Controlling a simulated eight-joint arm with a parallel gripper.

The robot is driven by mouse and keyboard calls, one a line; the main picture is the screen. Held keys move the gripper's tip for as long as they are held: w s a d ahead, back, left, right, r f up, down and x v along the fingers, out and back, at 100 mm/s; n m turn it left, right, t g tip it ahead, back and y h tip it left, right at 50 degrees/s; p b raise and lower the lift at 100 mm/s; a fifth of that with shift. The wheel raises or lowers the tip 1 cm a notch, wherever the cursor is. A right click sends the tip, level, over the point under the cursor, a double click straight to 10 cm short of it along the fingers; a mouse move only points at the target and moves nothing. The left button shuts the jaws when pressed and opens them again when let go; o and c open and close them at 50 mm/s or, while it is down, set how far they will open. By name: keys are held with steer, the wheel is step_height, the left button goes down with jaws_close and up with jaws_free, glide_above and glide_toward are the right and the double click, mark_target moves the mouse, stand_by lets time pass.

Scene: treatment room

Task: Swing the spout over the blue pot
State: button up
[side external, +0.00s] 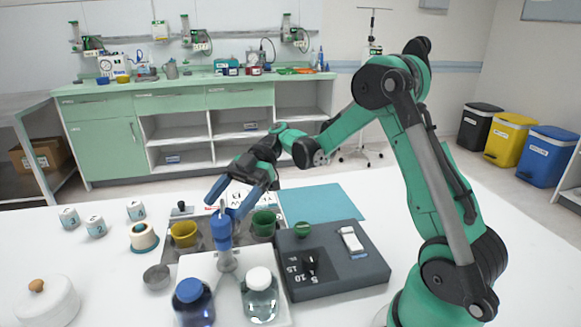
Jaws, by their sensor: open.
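A dispenser stands on a white base plate (200,266), with a grey stem (227,262) and an upright blue part (221,232) above it. I cannot clearly tell the spout or which way it points. My gripper (224,208) has its blue fingers apart, one on each side of the dispenser's top; I cannot tell whether they touch it. A yellow pot (184,235) stands left of the blue part and a green pot (264,224) stands right of it, on a grey tray (170,252). I cannot make out a separate blue pot; it may be hidden behind the blue part.
A blue bottle (193,304) and a clear bottle with a white cap (260,297) stand at the front. A dark grey device (335,270) lies to the right, beside a teal mat (322,202).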

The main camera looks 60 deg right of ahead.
step_height(320, 180, up, 5)
steer(key=shift+r, duration=0.1)
stand_by(0.3)
steer(key=s+f+m+t+h, duration=0.4)
steer(key=s+m+t+h, duration=0.3)
steer(key=m+h, duration=0.6)
steer(key=m, duration=0.5)
steer(key=shift+s+a+f, duration=0.25)
steer(key=shift+a+f, duration=0.1)
